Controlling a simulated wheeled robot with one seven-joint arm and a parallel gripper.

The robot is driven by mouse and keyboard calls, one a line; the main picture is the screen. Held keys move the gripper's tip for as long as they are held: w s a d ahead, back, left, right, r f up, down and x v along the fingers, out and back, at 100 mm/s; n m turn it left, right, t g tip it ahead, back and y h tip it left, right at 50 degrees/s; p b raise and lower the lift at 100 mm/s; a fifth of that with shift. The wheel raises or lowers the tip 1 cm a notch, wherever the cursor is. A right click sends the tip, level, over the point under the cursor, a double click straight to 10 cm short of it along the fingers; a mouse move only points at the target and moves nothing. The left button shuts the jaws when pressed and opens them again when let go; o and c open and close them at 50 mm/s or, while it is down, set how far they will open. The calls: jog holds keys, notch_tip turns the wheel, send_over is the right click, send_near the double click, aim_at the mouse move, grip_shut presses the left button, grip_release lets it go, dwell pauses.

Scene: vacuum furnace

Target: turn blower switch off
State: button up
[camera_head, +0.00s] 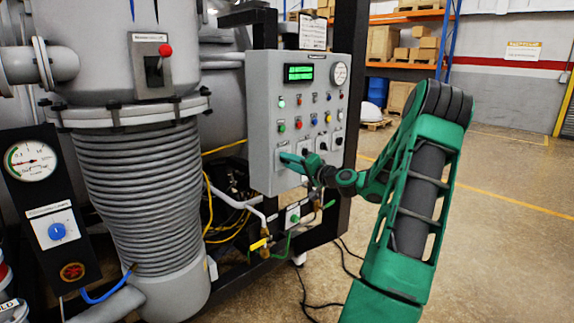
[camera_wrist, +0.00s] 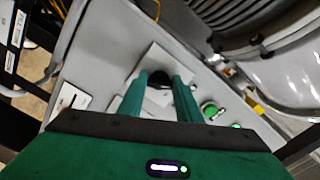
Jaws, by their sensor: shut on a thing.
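The grey control panel (camera_head: 262,100) stands at the picture's centre in the head view, with a green display, a round gauge, rows of lamps and several switches. My green gripper (camera_head: 284,158) is at the panel's lower left, its fingers against the panel face. In the wrist view, my gripper (camera_wrist: 161,90) has its two fingers closed on a black knob (camera_wrist: 160,78) on a light plate (camera_wrist: 172,62) of the panel. I take this to be the blower switch; its label cannot be read. The fingers hide most of the knob, so its turn angle is unclear.
A ribbed grey vessel (camera_head: 135,190) stands left of the panel. A dark box with a gauge and blue knob (camera_head: 57,231) is at far left. Pipes and valves (camera_head: 262,243) sit below the panel. Cables lie on the floor. Open floor (camera_head: 500,220) is at the right.

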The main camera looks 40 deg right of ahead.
jog(key=shift+f, duration=0.3)
jog(key=o, duration=1)
jog(key=shift+o, duration=0.2)
jog(key=shift+r, duration=0.15)
jog(key=s, duration=1)
jog(key=shift+s, duration=0.35)
